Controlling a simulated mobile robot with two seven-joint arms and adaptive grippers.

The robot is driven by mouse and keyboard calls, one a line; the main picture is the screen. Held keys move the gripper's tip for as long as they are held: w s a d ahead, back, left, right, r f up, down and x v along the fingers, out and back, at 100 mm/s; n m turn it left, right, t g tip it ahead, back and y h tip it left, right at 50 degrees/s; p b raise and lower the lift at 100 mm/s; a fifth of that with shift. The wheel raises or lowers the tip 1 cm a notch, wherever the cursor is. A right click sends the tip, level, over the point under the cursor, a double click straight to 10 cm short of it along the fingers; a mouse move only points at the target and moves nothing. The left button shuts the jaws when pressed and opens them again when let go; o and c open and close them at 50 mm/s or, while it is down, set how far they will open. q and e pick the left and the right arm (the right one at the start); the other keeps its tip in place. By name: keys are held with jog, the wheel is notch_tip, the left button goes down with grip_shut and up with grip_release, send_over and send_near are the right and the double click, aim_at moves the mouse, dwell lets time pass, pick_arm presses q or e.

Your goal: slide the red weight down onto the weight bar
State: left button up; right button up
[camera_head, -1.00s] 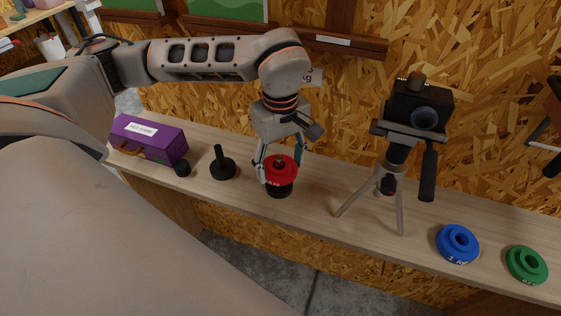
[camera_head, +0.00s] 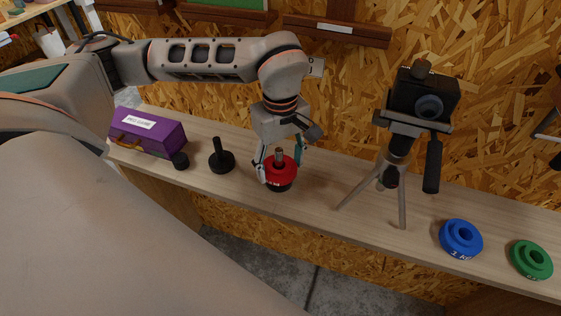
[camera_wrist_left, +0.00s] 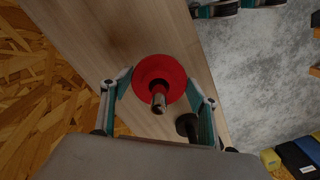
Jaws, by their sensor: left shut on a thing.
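The red weight (camera_head: 284,170) is threaded around the upright weight bar (camera_head: 279,152), whose metal tip stands out above it. A dark base shows just under the weight; I cannot tell whether they touch. My left gripper (camera_head: 281,171) points down and is shut on the red weight, with a finger on either side. In the left wrist view the red weight (camera_wrist_left: 146,74) sits between the teal-lined fingers, and the bar's tip (camera_wrist_left: 159,102) comes up through its hole. The lower part of the bar is hidden.
A black stand with a post (camera_head: 221,160), a small black cylinder (camera_head: 180,161) and a purple case (camera_head: 148,134) are to the left. A camera on a tripod (camera_head: 402,150) stands close on the right, with blue (camera_head: 448,246) and green (camera_head: 519,265) weights beyond.

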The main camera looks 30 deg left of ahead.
pick_arm(q)
jog(key=shift+f+b, duration=0.4)
jog(key=shift+f, duration=0.4)
jog(key=o, duration=1.6)
notch_tip(320, 180, up, 12)
jog(key=shift+r, duration=0.1)
